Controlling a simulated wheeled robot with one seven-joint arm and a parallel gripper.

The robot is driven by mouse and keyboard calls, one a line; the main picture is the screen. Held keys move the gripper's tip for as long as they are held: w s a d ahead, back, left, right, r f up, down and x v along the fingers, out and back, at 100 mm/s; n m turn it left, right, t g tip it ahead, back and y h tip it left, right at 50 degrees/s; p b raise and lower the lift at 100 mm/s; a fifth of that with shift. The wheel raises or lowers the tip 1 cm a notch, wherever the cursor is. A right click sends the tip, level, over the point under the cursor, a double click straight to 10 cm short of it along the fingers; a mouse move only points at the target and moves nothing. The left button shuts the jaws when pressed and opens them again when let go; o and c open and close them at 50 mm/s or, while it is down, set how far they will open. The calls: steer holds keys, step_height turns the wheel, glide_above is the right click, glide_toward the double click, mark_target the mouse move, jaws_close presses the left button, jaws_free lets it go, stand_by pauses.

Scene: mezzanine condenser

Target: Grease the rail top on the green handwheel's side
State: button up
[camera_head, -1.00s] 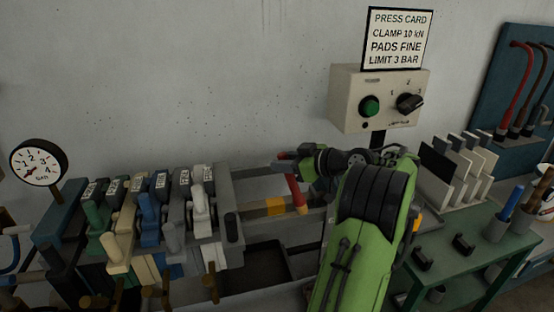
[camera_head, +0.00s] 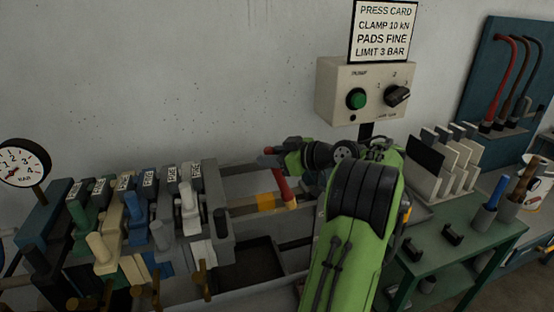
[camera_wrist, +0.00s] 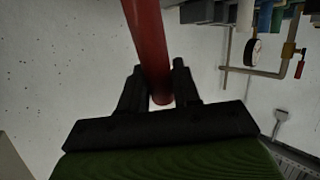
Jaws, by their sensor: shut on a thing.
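My gripper (camera_head: 276,160) is shut on a red rod-like tool (camera_head: 281,186). The tool hangs down, slightly tilted, with its upper end showing above the fingers. In the wrist view the red tool (camera_wrist: 152,50) passes between the two dark fingertips (camera_wrist: 160,85). The tool is by the press's two horizontal rails: the far rail (camera_head: 245,173) and the near rail (camera_head: 238,208), which has a yellow band (camera_head: 265,202). The tool's lower end overlaps the near rail just right of the band; I cannot tell whether it touches. I cannot make out a green handwheel.
Colored labelled plates (camera_head: 130,205) crowd the press's left end. A dark tray (camera_head: 247,262) lies below the rails. A control box (camera_head: 367,90) is on the wall behind. A green table (camera_head: 480,235) with pads and cups stands right. A gauge (camera_head: 23,163) stands far left.

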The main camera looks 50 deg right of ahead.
steer(key=shift+w+a+b, duration=3.6)
steer(key=shift+w+a, duration=0.4)
steer(key=shift+a, duration=1.85)
steer(key=shift+s+d+p, duration=1.05)
steer(key=shift+s+d, duration=0.35)
steer(key=shift+d, duration=0.65)
steer(key=shift+s+d+p, duration=1.1)
steer(key=shift+s+d, duration=0.25)
steer(key=shift+d, duration=0.65)
steer(key=shift+s+d+p, duration=1.05)
steer(key=shift+s+d, duration=0.35)
steer(key=shift+d, duration=0.65)
steer(key=s+d+p, duration=0.2)
steer(key=shift+d+p, duration=0.3)
steer(key=shift+d, duration=0.05)
steer(key=shift+w, duration=0.1)
